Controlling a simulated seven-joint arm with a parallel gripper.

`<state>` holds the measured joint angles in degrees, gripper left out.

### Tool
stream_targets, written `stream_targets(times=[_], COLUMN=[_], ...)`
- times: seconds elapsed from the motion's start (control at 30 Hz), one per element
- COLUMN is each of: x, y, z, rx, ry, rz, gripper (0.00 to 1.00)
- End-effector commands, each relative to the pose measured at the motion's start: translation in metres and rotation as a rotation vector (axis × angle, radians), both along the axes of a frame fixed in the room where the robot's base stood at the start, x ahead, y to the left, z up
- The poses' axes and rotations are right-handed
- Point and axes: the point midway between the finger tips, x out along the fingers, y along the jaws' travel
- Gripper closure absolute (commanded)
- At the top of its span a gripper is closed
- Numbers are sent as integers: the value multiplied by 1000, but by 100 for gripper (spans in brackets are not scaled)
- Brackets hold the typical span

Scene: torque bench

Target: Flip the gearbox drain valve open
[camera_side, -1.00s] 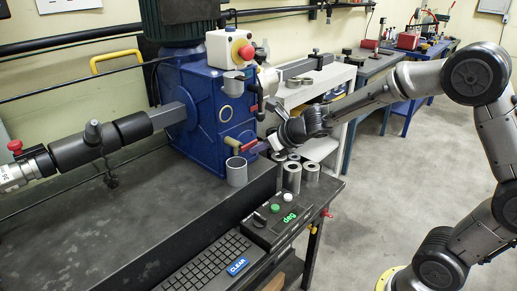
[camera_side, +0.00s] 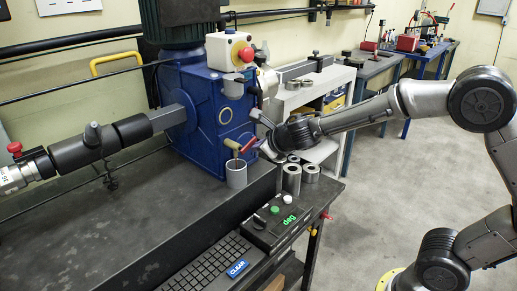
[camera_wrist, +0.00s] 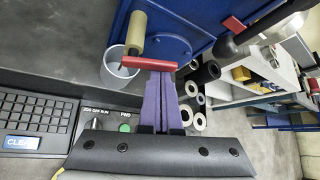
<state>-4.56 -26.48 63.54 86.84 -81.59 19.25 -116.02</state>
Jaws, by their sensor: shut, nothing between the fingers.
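The blue gearbox (camera_side: 208,110) stands on the dark bench. Its drain valve has a tan, brass-coloured outlet (camera_side: 233,145) and a red lever (camera_side: 249,146) low on the front face. In the wrist view the red lever (camera_wrist: 148,63) lies crosswise beside the tan cylinder (camera_wrist: 137,32). My gripper (camera_side: 262,149) is at the valve, right of the lever. In the wrist view its purple fingers (camera_wrist: 158,72) are together and empty, tips up against or just behind the lever; exact contact is unclear. A grey cup (camera_side: 236,174) stands below the outlet.
Several metal rings and cylinders (camera_side: 292,180) stand close right of the valve, under my wrist. A control box (camera_side: 275,221) and keyboard (camera_side: 212,268) are in front. A long bar tool (camera_side: 95,146) extends left from the gearbox. The bench's left part is clear.

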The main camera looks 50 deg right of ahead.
Motion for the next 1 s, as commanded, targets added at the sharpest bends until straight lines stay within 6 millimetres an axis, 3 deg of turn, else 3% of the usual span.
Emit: stream_targets(times=[0.8, 1.0], x=[2, 1], y=[18, 19], z=[21, 25], rx=[-777, -886], ry=[-2, -5], rz=[7, 2], gripper=[100, 100])
